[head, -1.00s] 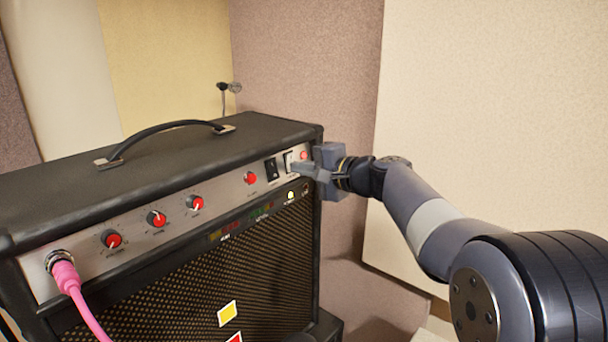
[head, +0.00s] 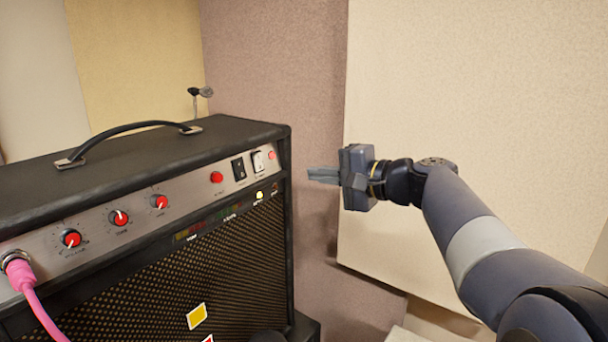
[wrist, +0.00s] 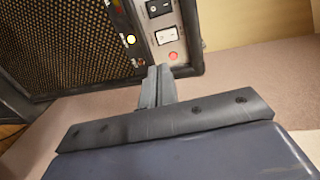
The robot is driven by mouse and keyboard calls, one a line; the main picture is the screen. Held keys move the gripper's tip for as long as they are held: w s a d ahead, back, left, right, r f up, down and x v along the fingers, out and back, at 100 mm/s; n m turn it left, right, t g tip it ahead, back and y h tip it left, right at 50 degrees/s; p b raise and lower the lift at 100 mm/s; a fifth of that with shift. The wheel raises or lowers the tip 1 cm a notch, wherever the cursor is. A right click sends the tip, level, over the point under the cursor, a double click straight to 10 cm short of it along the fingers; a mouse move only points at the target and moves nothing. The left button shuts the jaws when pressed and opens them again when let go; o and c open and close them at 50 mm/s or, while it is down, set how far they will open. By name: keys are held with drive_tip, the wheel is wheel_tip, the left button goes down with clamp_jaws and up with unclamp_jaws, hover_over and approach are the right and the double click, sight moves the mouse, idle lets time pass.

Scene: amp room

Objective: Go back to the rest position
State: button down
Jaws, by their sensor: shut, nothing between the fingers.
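My gripper (head: 312,175) is shut and empty in the head view, just right of the amplifier (head: 150,160) and apart from it. Its fingers point left toward the amplifier's right end. In the wrist view, my gripper's closed fingers (wrist: 157,72) reach up toward the amplifier's control panel (wrist: 172,45). The panel has a black rocker switch (head: 238,169), a white rocker switch (head: 258,162) and a small red light (head: 271,156) at its right end. A yellow light (head: 260,195) glows below the switches.
A pink cable (head: 38,305) is plugged into the panel's left end. Red knobs (head: 119,217) line the panel, and a black handle (head: 128,138) arches over the top. A small microphone-like object (head: 201,92) stands behind. Pale wall panels (head: 470,110) lie behind my arm.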

drive_tip(key=shift+s+d, duration=0.2)
drive_tip(key=shift+d, duration=0.05)
